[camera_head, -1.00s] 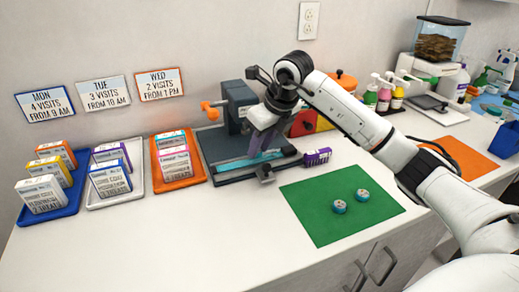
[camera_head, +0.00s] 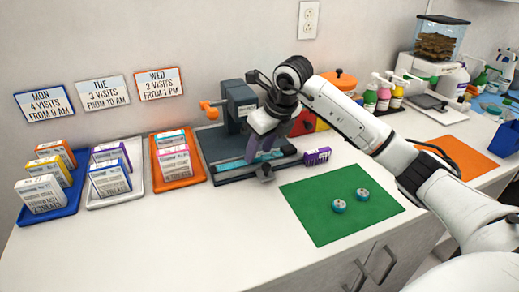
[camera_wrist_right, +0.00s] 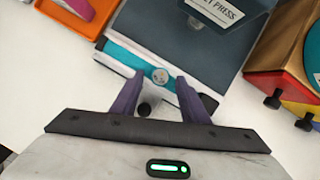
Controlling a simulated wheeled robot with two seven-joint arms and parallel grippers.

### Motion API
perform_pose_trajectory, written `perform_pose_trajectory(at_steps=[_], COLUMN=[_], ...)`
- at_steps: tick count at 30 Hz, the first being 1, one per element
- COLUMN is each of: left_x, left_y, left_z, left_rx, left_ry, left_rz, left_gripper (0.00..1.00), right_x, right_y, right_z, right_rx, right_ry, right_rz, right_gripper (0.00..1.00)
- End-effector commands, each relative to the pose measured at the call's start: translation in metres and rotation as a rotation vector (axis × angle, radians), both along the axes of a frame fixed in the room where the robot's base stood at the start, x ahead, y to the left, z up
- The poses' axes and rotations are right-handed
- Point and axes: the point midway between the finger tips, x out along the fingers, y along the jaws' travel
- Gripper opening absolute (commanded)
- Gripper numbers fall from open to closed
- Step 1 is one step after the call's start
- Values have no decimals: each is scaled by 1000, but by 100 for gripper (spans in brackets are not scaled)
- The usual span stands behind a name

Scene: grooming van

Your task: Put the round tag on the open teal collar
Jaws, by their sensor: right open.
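The teal collar (camera_wrist_right: 118,52) lies open and flat as a strip on the bed of the dark blue-grey press. It also shows in the head view (camera_head: 272,156), partly behind my gripper. A small round tag (camera_wrist_right: 160,76), pale with a yellowish mark, appears to lie on the collar in the right wrist view. My right gripper (camera_wrist_right: 159,80) is open, its purple fingers on either side of the tag. In the head view my right gripper (camera_head: 255,150) is low over the press bed. Whether the fingers touch the collar is unclear. My left gripper is not in view.
The press (camera_head: 238,103) has an orange handle (camera_head: 209,109). A purple block (camera_head: 317,156) stands right of it. A green mat (camera_head: 320,222) holds two round teal pieces. Blue, white and orange trays (camera_head: 196,172) with boxes stand left.

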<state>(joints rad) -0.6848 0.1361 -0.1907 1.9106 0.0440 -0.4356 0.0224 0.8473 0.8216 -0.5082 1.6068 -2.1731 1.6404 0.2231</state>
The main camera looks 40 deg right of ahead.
Motion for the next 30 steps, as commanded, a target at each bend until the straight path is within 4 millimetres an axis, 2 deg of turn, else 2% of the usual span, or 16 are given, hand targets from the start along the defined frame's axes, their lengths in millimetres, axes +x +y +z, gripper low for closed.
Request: perform_pose_trajectory(at_steps=[15,21,30], left_x=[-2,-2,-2], left_y=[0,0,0], left_z=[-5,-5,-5], left_rx=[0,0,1], left_ry=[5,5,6], left_rz=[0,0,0], left_gripper=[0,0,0], right_x=[-37,-43,-44], right_y=[-6,-7,-7], right_z=[92,106,107], right_rx=[-2,-1,-1], right_ry=[-4,-2,-1], right_rz=[0,0,0], right_gripper=[41,41,41])
